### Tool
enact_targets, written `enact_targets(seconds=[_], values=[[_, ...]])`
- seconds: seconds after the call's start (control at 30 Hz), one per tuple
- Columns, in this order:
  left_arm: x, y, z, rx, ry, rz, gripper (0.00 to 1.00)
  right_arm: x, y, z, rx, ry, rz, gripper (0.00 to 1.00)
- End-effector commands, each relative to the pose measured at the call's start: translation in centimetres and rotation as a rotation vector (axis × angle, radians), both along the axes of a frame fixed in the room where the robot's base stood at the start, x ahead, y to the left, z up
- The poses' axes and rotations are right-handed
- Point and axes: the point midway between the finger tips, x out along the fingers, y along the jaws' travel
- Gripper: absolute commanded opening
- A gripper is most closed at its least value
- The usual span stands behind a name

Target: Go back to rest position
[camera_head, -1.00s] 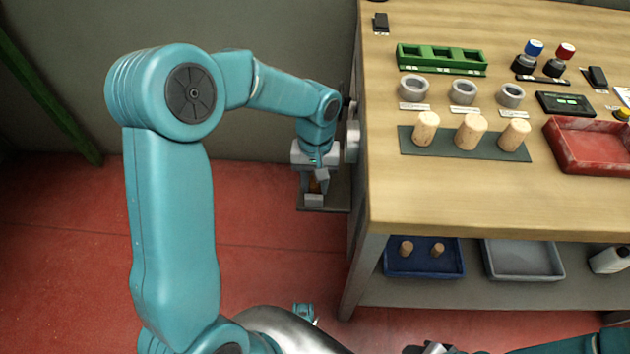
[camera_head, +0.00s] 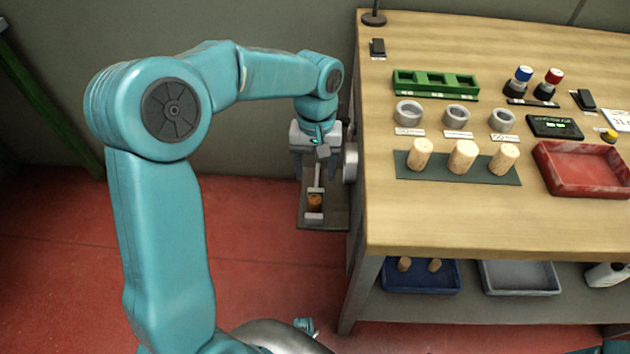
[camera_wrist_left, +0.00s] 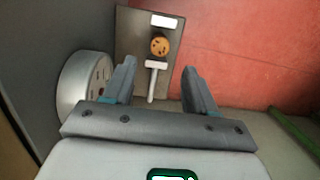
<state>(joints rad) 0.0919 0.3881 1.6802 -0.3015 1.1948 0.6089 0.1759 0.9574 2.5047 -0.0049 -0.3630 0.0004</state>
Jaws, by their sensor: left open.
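My left gripper (camera_head: 315,172) is open and empty beside the left side of the workbench, above a small grey side plate (camera_head: 338,212). A brown cork (camera_head: 315,203) sits on that plate between two pale blocks, apart from my fingers. In the left wrist view, the open fingers (camera_wrist_left: 160,75) frame a pale rod, and the cork (camera_wrist_left: 160,45) shows beyond their tips with dark marks on its round end. My right gripper is out of view.
The workbench (camera_head: 410,220) stands close to the right of my left arm. A round metal part (camera_head: 350,163) sticks out from its side by the gripper. On top are three light corks (camera_head: 462,157), grey rings, a green holder (camera_head: 435,83) and a red tray (camera_head: 588,168). The red floor to the left is clear.

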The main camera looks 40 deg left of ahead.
Motion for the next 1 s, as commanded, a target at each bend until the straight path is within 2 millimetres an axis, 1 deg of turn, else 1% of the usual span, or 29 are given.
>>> enact_targets(seconds=[0.03,0.2,0.83,1.0], values=[[0.13,0.03,0.84,0.000,-0.001,0.000,0.57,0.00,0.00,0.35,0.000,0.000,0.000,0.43],[0.20,0.11,1.70,-0.001,0.001,-0.001,0.57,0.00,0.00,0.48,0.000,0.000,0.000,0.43],[0.19,0.13,1.66,-0.001,0.001,-0.001,0.57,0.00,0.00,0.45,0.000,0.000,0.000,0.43],[-0.11,0.13,1.66,-0.001,0.001,0.000,0.57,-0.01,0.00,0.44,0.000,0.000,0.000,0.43]])
